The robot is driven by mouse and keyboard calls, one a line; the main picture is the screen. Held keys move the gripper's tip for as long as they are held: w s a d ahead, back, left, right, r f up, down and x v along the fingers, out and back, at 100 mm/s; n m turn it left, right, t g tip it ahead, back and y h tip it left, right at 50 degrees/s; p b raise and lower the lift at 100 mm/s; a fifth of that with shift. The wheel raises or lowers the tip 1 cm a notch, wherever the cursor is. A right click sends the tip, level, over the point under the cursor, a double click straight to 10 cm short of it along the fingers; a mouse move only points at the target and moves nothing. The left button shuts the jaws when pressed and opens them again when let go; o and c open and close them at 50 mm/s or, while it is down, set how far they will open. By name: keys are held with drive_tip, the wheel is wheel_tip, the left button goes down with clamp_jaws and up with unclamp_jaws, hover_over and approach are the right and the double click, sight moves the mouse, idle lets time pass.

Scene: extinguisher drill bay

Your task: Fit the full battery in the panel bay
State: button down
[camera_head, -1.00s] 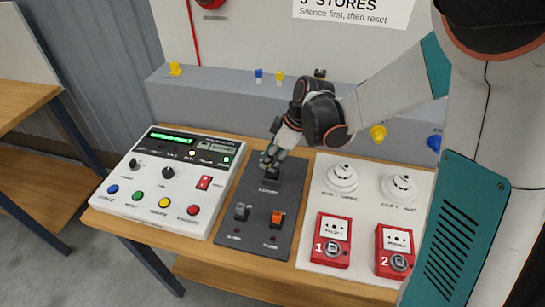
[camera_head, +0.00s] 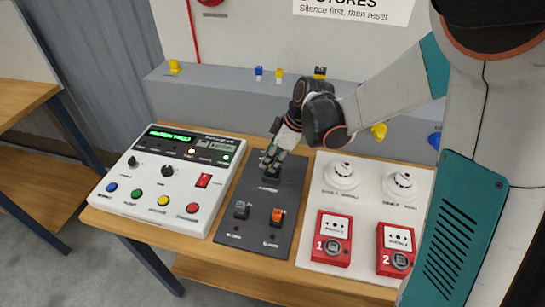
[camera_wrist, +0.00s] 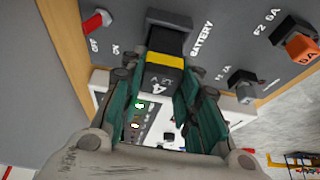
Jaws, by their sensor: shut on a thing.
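My gripper (camera_head: 273,158) is over the upper part of the dark panel, at the socket marked BATTERY. In the wrist view my gripper (camera_wrist: 162,92) is shut on a black battery (camera_wrist: 164,80) with a yellow band, its green-padded fingers on either side. The battery's far end meets the black battery bay (camera_wrist: 168,27) and lines up with it. I cannot tell how deep it sits. In the head view the bay (camera_head: 265,178) is partly hidden by my fingers.
Left of the dark panel stands a white control box (camera_head: 150,190) with a lit green display. Grey (camera_head: 241,209) and orange (camera_head: 278,216) fuses sit in front of the bay. A red switch (camera_wrist: 96,22) is beside it. Red call points (camera_head: 332,238) and white detectors are at right.

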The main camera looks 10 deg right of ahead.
drive_tip(key=shift+f+b, duration=0.75)
drive_tip(key=shift+f, duration=0.25)
idle(0.4)
drive_tip(key=c, duration=0.8)
unclamp_jaws()
drive_tip(key=shift+r+p, duration=2.4)
drive_tip(key=shift+r, duration=1.1)
